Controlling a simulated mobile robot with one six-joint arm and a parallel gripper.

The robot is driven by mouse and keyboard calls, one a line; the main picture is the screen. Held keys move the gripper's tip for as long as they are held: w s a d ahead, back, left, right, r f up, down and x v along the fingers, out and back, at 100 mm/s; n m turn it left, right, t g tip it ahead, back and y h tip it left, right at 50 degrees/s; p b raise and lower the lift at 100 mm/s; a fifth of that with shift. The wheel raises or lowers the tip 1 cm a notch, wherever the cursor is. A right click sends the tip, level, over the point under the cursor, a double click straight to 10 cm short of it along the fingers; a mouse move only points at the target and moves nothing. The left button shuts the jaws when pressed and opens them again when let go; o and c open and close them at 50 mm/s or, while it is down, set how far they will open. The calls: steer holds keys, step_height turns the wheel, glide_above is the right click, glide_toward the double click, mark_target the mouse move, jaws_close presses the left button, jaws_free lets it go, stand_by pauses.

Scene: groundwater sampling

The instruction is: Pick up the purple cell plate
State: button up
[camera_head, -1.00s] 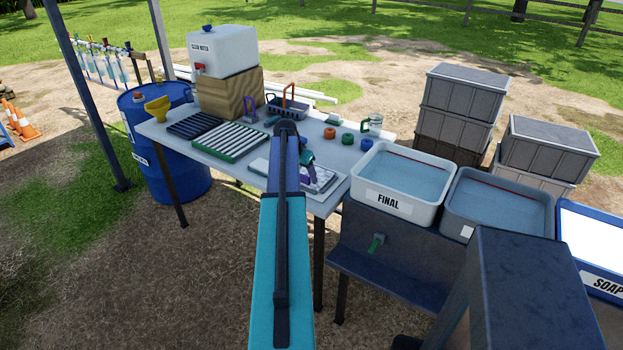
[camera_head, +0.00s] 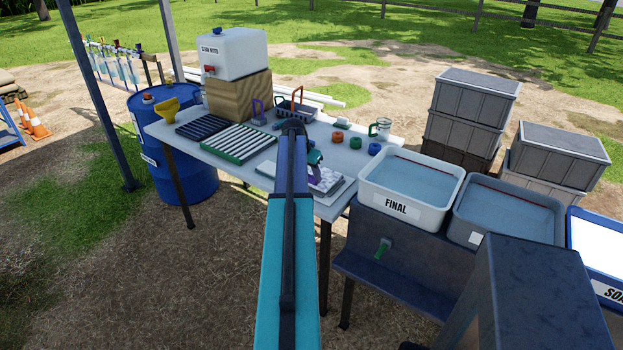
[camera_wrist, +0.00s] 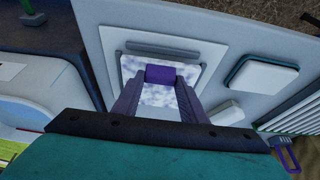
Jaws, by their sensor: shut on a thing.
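The purple cell plate (camera_wrist: 160,74) shows in the wrist view as a small purple block between the tips of my two fingers. My gripper (camera_wrist: 160,84) is shut on it, with a finger at either side. Behind it is a mottled white-and-grey panel (camera_wrist: 158,97) on a pale board. In the head view my gripper (camera_head: 314,166) is at the front right of the grey table, over the mottled panel (camera_head: 330,180). My arm hides part of this area. I cannot tell whether the plate touches the panel.
To the right are the FINAL basin (camera_head: 397,207) and another basin (camera_head: 510,215). A blue barrel (camera_head: 180,185) stands left.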

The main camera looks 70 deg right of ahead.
step_height(320, 180, up, 9)
steer(key=b, duration=0.1)
steer(key=shift+f+b, duration=0.15)
steer(key=shift+b, duration=0.25)
stand_by(0.6)
step_height(320, 180, up, 12)
steer(key=p, duration=0.6)
stand_by(0.6)
steer(key=shift+w+a, duration=0.1)
